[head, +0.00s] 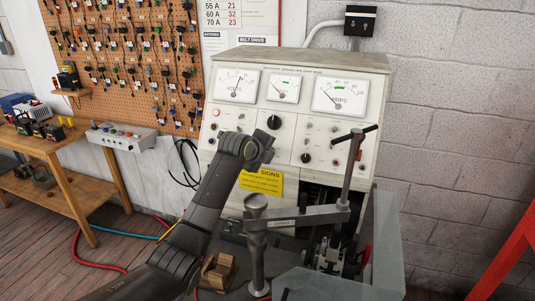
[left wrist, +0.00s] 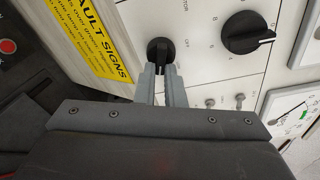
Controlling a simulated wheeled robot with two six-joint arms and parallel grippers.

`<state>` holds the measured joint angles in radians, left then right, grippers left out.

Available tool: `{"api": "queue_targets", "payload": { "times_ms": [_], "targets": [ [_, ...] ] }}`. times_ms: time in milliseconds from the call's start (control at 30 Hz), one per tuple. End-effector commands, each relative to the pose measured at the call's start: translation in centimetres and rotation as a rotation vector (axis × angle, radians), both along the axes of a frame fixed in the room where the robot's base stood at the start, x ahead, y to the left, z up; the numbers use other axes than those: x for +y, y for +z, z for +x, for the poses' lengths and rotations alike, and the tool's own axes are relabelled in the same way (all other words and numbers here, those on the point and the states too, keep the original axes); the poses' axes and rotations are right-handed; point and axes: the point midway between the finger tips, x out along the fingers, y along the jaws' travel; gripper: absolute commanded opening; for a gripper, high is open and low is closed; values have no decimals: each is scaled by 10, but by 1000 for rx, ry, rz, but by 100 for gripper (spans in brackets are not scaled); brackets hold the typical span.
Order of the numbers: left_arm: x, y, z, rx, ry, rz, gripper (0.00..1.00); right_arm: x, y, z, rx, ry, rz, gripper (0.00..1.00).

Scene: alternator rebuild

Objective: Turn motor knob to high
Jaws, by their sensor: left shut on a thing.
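The motor knob (left wrist: 160,50) is a small black knob on the cream panel in the left wrist view. The letters "TOR" show above and to the right of it, and "OFF" is printed close beside it. Its exact pointer setting is hard to read. My left gripper (left wrist: 163,70) is shut on this knob, its two grey fingers at the knob's edge. In the head view my left gripper (head: 263,152) is against the lower panel of the test bench (head: 330,140) and hides the knob. My right gripper is in neither view.
A larger black knob (left wrist: 247,32) sits close to the right, with small toggle switches below it. A yellow sign (head: 261,182) is just below my gripper. A clamp arm with a T-handle (head: 350,165) and a clear guard (head: 385,240) stand at the right.

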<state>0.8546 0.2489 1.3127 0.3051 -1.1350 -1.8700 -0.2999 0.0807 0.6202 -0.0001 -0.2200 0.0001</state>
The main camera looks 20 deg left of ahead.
Motion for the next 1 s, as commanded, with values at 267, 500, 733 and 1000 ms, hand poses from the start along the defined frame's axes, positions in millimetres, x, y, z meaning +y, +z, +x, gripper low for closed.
{"api": "queue_targets", "payload": {
  "times_ms": [267, 500, 733, 1000],
  "targets": [
    [0, -1, 0, 1, 0, 0, 31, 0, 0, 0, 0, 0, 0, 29],
    [0, 0, -1, 0, 0, 0, 31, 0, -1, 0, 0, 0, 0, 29],
    [3, 8, -15, -1, 1, 0, 31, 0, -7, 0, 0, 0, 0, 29],
    [9, 29, -50, -3, 0, 2, 31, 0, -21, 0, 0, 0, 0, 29]
  ]
}}
